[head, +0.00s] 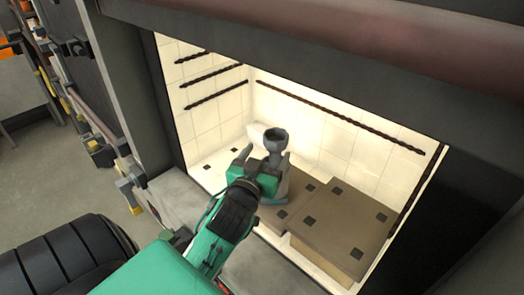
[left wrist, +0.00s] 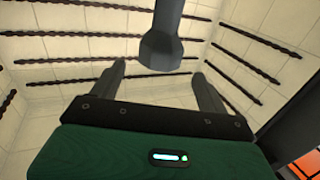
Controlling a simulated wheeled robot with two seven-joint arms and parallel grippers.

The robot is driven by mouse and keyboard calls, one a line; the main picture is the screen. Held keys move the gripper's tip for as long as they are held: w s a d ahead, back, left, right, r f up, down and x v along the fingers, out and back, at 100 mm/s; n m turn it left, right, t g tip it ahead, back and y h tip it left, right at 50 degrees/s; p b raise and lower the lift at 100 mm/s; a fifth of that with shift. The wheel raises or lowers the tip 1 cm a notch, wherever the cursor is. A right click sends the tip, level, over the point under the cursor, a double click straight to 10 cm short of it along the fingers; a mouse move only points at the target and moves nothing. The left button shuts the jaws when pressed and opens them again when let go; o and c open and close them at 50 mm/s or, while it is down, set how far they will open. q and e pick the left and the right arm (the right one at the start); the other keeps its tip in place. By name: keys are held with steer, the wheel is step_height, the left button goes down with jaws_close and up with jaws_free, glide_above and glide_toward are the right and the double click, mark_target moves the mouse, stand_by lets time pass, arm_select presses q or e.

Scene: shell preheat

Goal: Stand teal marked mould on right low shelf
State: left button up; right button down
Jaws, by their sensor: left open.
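A grey mould (head: 275,142) with a flared cup-like top stands inside the tiled chamber, near the left end of the brown shelves. Its lower part is partly hidden by my gripper. My left gripper (head: 264,158) is open, with its fingers to either side of the mould. In the left wrist view the grey mould (left wrist: 160,48) shows between and beyond the two open fingers (left wrist: 163,82); I cannot tell whether they touch it. The brown right shelf (head: 345,218) has dark square spots and is bare. My right gripper is not in view.
Dark twisted rods (head: 340,116) run along the tiled walls. A second brown slab (head: 299,205) lies left of the right shelf. The chamber's dark frame (head: 250,40) bounds the opening above. Pale floor with dark squares (head: 211,168) is free at the left.

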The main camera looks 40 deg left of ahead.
arm_select(q)
steer(key=shift+p+v, duration=0.4)
steer(key=shift+v, duration=0.8)
steer(key=shift+f, duration=0.1)
